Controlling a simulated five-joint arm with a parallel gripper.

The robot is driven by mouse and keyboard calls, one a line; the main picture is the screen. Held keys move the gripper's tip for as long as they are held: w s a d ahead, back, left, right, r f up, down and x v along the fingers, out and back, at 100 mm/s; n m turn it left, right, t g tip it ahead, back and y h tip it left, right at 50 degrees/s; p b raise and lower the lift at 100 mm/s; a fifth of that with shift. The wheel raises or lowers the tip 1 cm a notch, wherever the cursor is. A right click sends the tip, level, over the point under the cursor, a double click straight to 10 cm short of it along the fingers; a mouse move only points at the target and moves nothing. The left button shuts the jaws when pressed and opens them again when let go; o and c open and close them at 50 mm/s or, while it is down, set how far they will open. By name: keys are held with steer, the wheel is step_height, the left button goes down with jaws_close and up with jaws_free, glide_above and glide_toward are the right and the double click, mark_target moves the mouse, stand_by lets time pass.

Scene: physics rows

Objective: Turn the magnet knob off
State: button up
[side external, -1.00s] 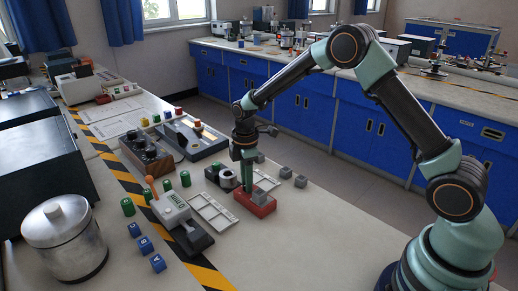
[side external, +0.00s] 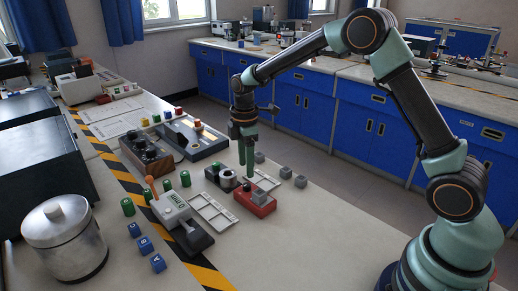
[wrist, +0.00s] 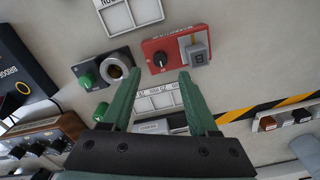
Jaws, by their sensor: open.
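The red magnet base (side external: 262,208) sits on the near bench; it also shows in the wrist view (wrist: 152,47). In the wrist view a black knob (wrist: 160,60) with a light pointer mark is on its left part. A grey block (wrist: 198,52) stands on its right part. My gripper (wrist: 158,75) is open and empty, its green fingers apart. In the wrist view the fingertips are just below the knob in the picture. In the side view my gripper (side external: 246,172) hangs above the red base, apart from it.
A dark base with a green button and metal ring (wrist: 105,72) is beside the red base. White trays (side external: 212,214) lie nearby. Loose grey blocks (side external: 285,172) are behind. A lever box (side external: 172,210) stands at left.

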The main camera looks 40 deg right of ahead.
mark_target(247, 185)
step_height(247, 185, up, 6)
steer(key=shift+f, duration=0.1)
stand_by(0.4)
steer(key=s+r+m+t, duration=0.2)
steer(key=s+r+m, duration=0.4)
steer(key=s+r, duration=0.25)
steer(key=s+d+m+t, duration=0.1)
steer(key=s+m+t, duration=0.2)
steer(key=s+m, duration=0.4)
steer(key=s, duration=0.4)
steer(key=shift+s+d+r+m+t, duration=0.25)
steer(key=shift+s+r+m+t, duration=0.05)
steer(key=shift+r, duration=0.05)
